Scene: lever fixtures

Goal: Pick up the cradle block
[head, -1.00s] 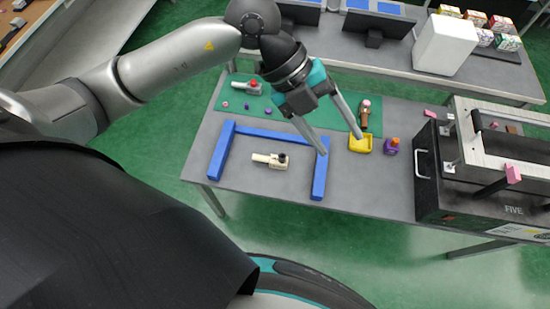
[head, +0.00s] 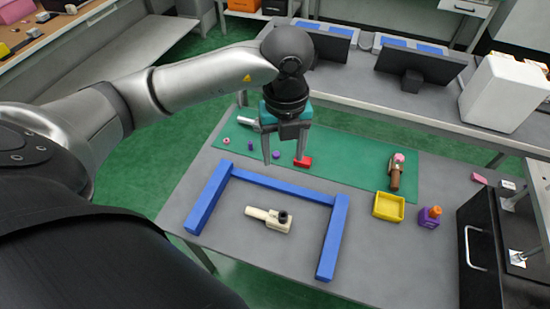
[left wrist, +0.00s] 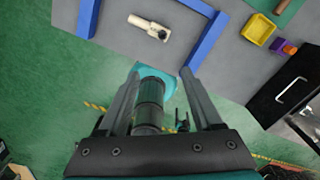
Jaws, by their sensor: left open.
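No piece is marked as the cradle block; the small red block (head: 303,161) on the green mat is a possible match, but I cannot be sure. My left gripper (head: 284,153) points down over the mat with its fingers apart and nothing seen between them. Its right finger is close to the red block in the picture; whether they touch is unclear. A cream lever fixture with a black knob (head: 269,219) lies inside the blue frame (head: 282,187), and also shows in the left wrist view (left wrist: 150,27). My right gripper is out of view.
The green mat (head: 345,160) also holds small round pieces, a pale fixture partly behind my gripper, and a brown piece with a pink top (head: 396,172). A yellow tray (head: 388,207) and a purple block with an orange top (head: 430,216) stand right. A black case (head: 485,250) borders the table.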

